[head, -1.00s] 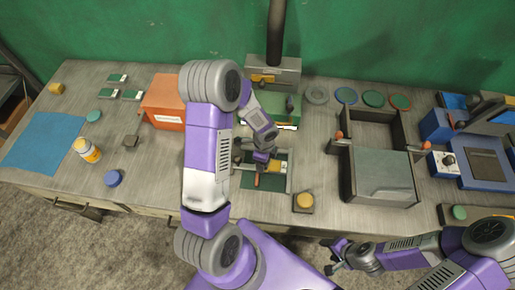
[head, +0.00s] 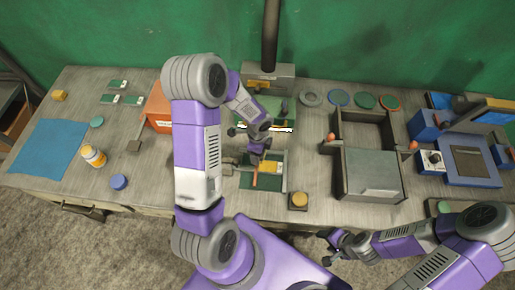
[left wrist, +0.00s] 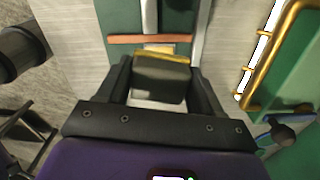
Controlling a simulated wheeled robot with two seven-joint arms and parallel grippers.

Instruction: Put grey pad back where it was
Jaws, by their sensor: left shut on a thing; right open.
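My left gripper (head: 258,150) is over the fixture with the green board (head: 262,183), partly hidden by its own wrist in the head view. In the left wrist view it is shut on a dark grey block (left wrist: 160,83) with a yellow far edge. I cannot tell whether this block is the grey pad, or whether it touches the fixture below. An orange-brown strip (left wrist: 153,39) lies on the green board just beyond it. A grey round disc (head: 311,98) lies at the back, first in a row of discs. My right gripper (head: 326,247) is open and empty in front of the bench edge.
A grey bin (head: 373,172) with raised side walls stands to the right. A yellow pad on a dark base (head: 298,200) sits by the front edge. The orange box (head: 158,112), bottle (head: 94,156) and blue mat (head: 47,146) are at left. Blue machines (head: 470,165) fill the right end.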

